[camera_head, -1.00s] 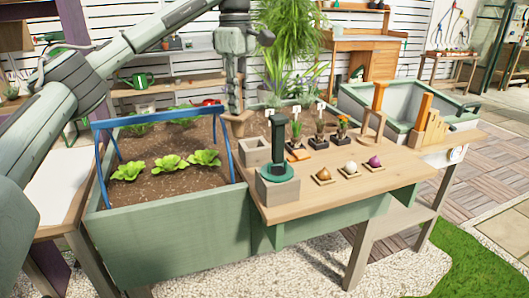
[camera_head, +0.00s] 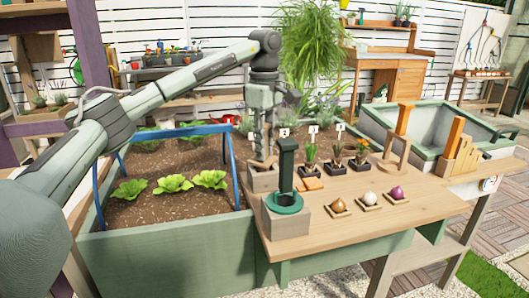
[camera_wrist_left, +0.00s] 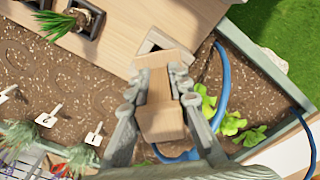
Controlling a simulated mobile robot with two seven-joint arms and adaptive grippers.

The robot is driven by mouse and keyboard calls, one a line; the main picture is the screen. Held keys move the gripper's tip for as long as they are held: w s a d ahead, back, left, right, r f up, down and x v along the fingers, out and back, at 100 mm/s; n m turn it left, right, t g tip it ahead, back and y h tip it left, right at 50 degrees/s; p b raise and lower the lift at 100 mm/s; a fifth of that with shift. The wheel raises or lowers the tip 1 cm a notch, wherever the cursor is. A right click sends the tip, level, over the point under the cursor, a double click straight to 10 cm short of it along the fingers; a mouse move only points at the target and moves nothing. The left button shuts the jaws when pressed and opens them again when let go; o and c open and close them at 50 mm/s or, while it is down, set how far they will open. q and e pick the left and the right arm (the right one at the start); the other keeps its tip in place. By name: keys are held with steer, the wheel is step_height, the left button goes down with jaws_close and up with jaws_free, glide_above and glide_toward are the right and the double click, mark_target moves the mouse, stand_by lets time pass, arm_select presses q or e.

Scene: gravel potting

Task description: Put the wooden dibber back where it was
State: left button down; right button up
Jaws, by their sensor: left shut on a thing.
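My left gripper (camera_head: 262,122) points down over the bed's right edge and is shut on the wooden dibber (camera_wrist_left: 160,100). In the left wrist view the dibber is a pale brown wooden piece between the two fingers (camera_wrist_left: 158,92). A square wooden holder (camera_head: 262,180) with a recess stands on the bench below the gripper; it also shows in the wrist view (camera_wrist_left: 148,46), partly covered by the dibber. The dibber's lower end is at the holder's top in the head view; I cannot tell whether it is inside. My right gripper is not in view.
A dark-handled green tool (camera_head: 287,165) stands in a block close in front of the holder. Potted plants (camera_head: 335,158) with white tags and bulbs on small trays (camera_head: 370,197) are to the right. A blue frame (camera_head: 170,131) spans the soil bed with lettuces.

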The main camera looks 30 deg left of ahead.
arm_select(q)
steer(key=shift+f, duration=0.6)
steer(key=shift+f, duration=0.1)
steer(key=c, duration=1.4)
jaws_free()
step_height(320, 180, up, 8)
steer(key=shift+w+f+p, duration=0.1)
steer(key=shift+p, duration=0.35)
step_height(320, 180, up, 4)
steer(key=shift+f+p, duration=0.1)
steer(key=shift+p, duration=0.5)
steer(key=shift+r, duration=0.35)
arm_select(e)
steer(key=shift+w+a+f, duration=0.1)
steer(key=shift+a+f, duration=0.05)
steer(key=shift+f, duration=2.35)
